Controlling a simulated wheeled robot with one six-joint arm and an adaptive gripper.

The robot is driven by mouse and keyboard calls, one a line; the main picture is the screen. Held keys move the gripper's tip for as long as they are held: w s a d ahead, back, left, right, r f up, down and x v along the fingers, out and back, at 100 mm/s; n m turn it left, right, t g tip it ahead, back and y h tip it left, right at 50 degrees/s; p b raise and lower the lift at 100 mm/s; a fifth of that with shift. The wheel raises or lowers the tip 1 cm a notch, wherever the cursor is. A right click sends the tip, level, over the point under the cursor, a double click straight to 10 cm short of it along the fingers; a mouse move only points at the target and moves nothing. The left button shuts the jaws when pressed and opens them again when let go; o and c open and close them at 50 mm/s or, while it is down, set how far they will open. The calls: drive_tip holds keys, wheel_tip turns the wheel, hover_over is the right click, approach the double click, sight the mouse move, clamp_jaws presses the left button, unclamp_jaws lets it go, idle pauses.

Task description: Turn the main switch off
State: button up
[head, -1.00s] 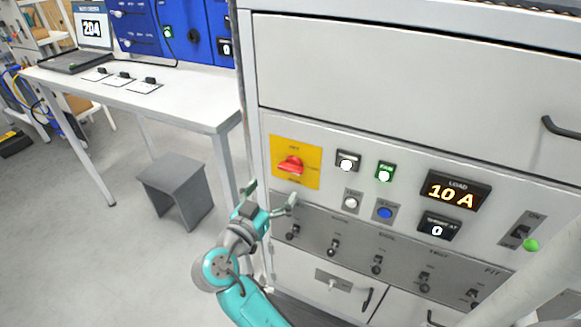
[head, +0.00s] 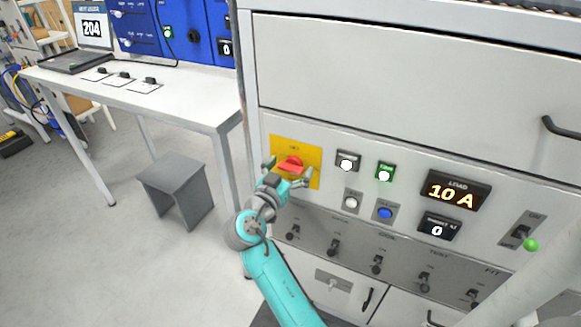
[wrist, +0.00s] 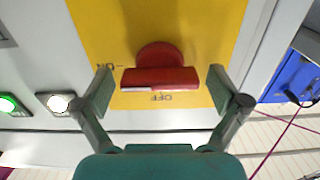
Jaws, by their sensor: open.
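The main switch is a red rotary handle (head: 291,164) on a yellow plate (head: 311,154), at the left of the grey cabinet's front panel. In the wrist view the red handle (wrist: 160,78) lies crosswise in the picture, with "ON" lettering to its left and "OFF" lettering below it on the yellow plate (wrist: 215,30). My gripper (head: 288,168) is open in front of the plate. In the wrist view its fingers (wrist: 160,88) stand on either side of the handle, with a gap at each end. I cannot tell how deep the fingertips reach.
Right of the plate are a white lamp (head: 347,162), a lit green button (head: 385,174), a blue button (head: 385,212) and a load display reading 10 A (head: 455,190). A row of small toggles (head: 377,264) runs below. A white table (head: 190,100) and grey stool (head: 172,185) stand left.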

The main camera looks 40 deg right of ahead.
drive_tip(key=c, duration=1.1)
drive_tip(key=shift+c, duration=0.2)
drive_tip(key=shift+n, duration=0.3)
drive_tip(key=n, duration=0.3)
drive_tip(key=shift+n, duration=0.4)
drive_tip(key=n, duration=0.4)
drive_tip(key=shift+w+n, duration=0.15)
drive_tip(key=shift+n, duration=0.15)
drive_tip(key=n, duration=0.4)
drive_tip(key=shift+a+f, duration=0.1)
drive_tip(key=shift+f+n, duration=0.1)
drive_tip(key=shift+n, duration=2.4)
